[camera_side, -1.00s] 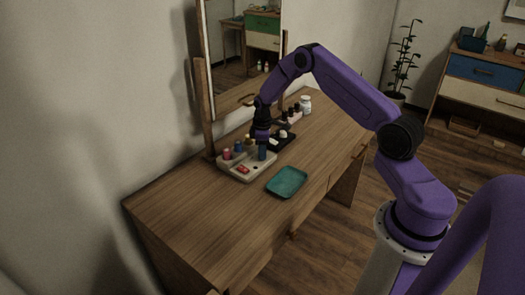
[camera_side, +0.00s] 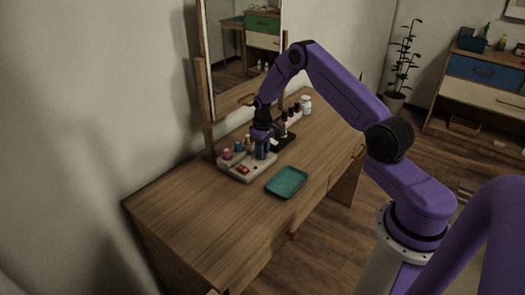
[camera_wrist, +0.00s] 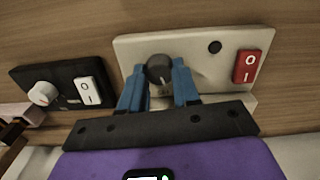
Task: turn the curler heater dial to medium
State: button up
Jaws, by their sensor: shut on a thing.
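The curler heater (camera_side: 234,173) is a cream box on the dresser in the side view, with red, blue and yellowish curlers standing along its back. In the wrist view its cream panel (camera_wrist: 202,50) carries a round dark dial (camera_wrist: 159,68) with a pale pointer line toward the bottom of the picture. No setting marks are readable. My gripper (camera_wrist: 159,80) has one blue finger on each side of the dial and is shut on it. In the side view my gripper (camera_side: 263,150) reaches down to the heater's right end, and the dial is hidden there.
A red rocker switch (camera_wrist: 249,66) and a small black round spot (camera_wrist: 215,47) share the heater's panel. A black unit with a white dial (camera_wrist: 43,93) and white switch (camera_wrist: 89,91) stands close by. A teal tray (camera_side: 287,182) lies in front; the dresser's near-left top is clear.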

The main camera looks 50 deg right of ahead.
jog(key=shift+m, duration=1.6)
jog(key=o, duration=1.1)
jog(key=shift+c, duration=0.2)
notch_tip(320, 180, up, 17)
jog(key=shift+r, duration=0.2)
jog(key=shift+a, duration=0.1)
